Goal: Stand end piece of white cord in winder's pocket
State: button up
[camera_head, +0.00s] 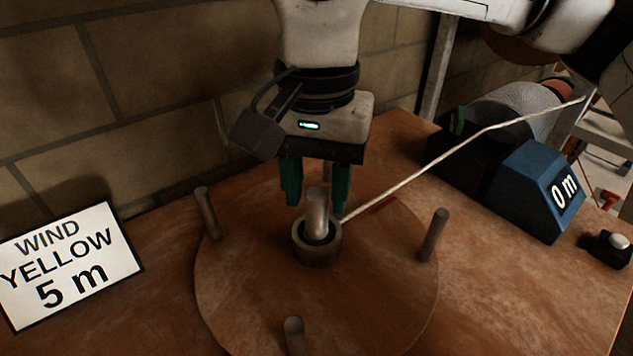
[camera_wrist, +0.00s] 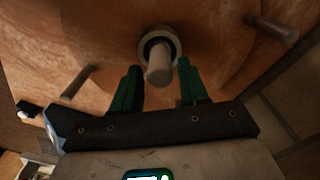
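The end piece (camera_head: 317,212), a pale tan cylinder, stands roughly upright with its lower end inside the winder's pocket (camera_head: 318,255), a round collar at the middle of the disc (camera_head: 250,290). In the wrist view the end piece (camera_wrist: 159,68) also rises out of the pocket (camera_wrist: 174,44). The white cord (camera_head: 420,168) runs from beside the pocket up to the right; where it joins the end piece is hidden. My gripper (camera_head: 316,192) is open. Its green fingers are on either side of the end piece's upper part, with visible gaps in the wrist view (camera_wrist: 158,82).
Several pegs, one at the right (camera_head: 433,235), stand around the disc. A sign (camera_head: 68,265) reading "WIND YELLOW 5 m" is at the left. A blue counter (camera_head: 540,190) showing "0 m" and a button box (camera_head: 610,248) are at the right. A block wall (camera_head: 120,90) is close behind.

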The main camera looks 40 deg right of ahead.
jog(key=shift+o, duration=1.1)
notch_tip(320, 180, up, 11)
jog(key=p, duration=0.1)
jog(key=shift+f+p, duration=0.15)
jog(key=shift+p, duration=0.25)
